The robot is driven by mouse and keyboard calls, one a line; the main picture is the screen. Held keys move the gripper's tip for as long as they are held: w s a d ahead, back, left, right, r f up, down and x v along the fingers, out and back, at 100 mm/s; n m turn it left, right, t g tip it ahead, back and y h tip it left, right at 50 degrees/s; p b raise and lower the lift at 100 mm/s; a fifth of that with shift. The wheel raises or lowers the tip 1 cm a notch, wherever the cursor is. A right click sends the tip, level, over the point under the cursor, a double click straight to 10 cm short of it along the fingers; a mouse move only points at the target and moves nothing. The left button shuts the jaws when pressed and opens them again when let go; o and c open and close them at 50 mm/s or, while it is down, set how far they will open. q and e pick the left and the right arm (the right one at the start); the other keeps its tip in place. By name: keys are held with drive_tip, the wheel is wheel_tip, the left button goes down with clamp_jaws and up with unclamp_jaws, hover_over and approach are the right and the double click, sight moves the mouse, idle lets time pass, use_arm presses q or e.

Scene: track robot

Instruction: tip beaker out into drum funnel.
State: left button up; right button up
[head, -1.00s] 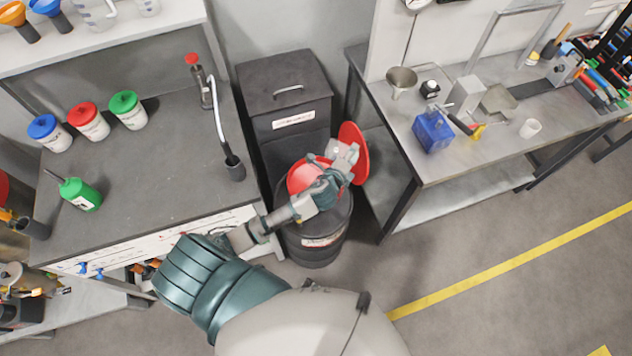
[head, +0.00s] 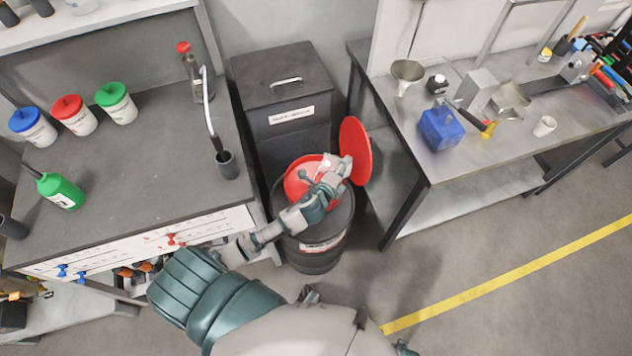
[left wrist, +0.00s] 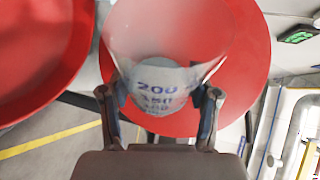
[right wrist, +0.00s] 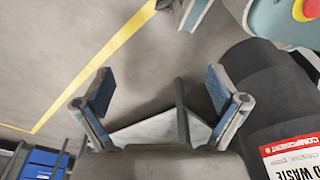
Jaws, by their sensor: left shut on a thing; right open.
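The drum (head: 318,258) stands on the floor between two benches, with a red funnel (head: 295,186) on top and its round red lid (head: 356,148) raised at the right. My left gripper (head: 342,168) is over the funnel. In the left wrist view my left gripper (left wrist: 160,105) is shut on a clear beaker (left wrist: 160,35) with dark volume marks. The beaker's exact tilt and contents cannot be told. My right gripper (right wrist: 158,92) is open and empty, above the floor beside a dark drum with a waste label (right wrist: 290,150).
A dark bin (head: 285,90) stands behind the drum. The left bench (head: 130,180) holds lidded jars and a green bottle (head: 60,190). The right bench (head: 460,165) holds a metal funnel (head: 406,75) and a blue block (head: 440,128). Floor at right is free.

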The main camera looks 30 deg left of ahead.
use_arm(q)
wheel_tip(320, 180, down, 2)
drive_tip(key=shift+a+f+b, duration=0.15)
drive_tip(key=shift+f+b, duration=0.1)
drive_tip(key=shift+b, duration=0.6)
drive_tip(key=shift+r, duration=0.3)
drive_tip(key=shift+s+f, duration=0.1)
drive_tip(key=shift+f, duration=0.15)
drive_tip(key=shift+f+n+b, duration=0.4)
drive_tip(key=shift+a+f+n+t+h+b, duration=0.2)
drive_tip(key=shift+f+n+t+h+b, duration=0.2)
drive_tip(key=shift+f+b, duration=0.55)
use_arm(e)
drive_tip(key=w+r, duration=0.3)
drive_tip(key=r, duration=1)
drive_tip(key=shift+w+a, duration=0.2)
use_arm(q)
drive_tip(key=shift+s+r, duration=0.1)
drive_tip(key=shift+r, duration=0.2)
use_arm(e)
drive_tip(key=shift+r, duration=0.15)
